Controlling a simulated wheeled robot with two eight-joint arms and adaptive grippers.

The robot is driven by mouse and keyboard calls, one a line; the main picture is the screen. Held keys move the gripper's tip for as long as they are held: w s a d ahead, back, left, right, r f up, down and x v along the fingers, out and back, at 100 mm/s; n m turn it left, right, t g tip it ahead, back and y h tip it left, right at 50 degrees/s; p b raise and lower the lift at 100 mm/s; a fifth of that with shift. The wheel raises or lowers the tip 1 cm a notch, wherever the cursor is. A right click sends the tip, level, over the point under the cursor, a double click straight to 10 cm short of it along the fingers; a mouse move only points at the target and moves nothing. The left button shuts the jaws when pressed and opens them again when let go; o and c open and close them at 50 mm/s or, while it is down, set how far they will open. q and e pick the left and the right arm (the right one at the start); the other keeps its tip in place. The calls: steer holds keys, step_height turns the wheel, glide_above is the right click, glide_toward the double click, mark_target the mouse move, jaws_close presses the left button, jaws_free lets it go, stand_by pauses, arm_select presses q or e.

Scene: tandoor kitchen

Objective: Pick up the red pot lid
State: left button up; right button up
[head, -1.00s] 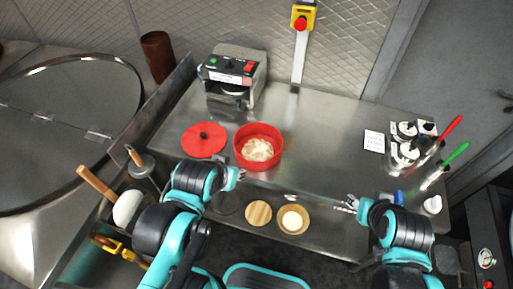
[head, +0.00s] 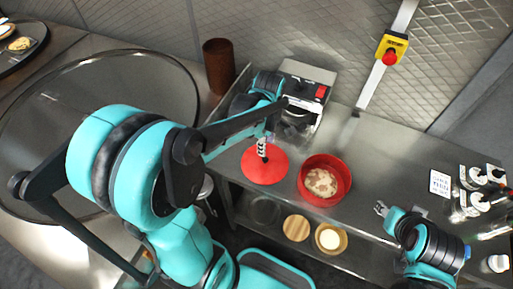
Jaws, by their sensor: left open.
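The round red pot lid (head: 265,173) lies flat on the steel counter, left of the red pot (head: 340,194). My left gripper (head: 263,153) is open and points down over the lid's middle, at the dark knob. The fingers largely hide the knob, and I cannot tell whether they touch it. The pot is uncovered, with pale contents inside. My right gripper (head: 380,208) is by the counter's front edge, right of the pot, with nothing visible in it. It is too small to tell whether its fingers are apart.
A grey machine (head: 305,93) with coloured buttons stands behind the lid. A brown cylinder (head: 218,66) stands at the back left. A wooden disc (head: 296,228) and a small bowl (head: 331,238) sit on the lower front shelf.

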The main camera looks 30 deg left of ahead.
mark_target(265, 158)
arm_select(q)
steer(key=shift+w+a+f+n, duration=0.2)
steer(key=shift+f+n, duration=0.05)
steer(key=shift+n, duration=0.05)
steer(key=f+b, duration=0.1)
steer(key=f, duration=0.1)
steer(key=f+b, duration=0.1)
steer(key=f, duration=0.2)
steer(key=s+f+b, duration=0.1)
steer(key=f, duration=0.1)
steer(key=shift+d+f, duration=0.25)
jaws_close()
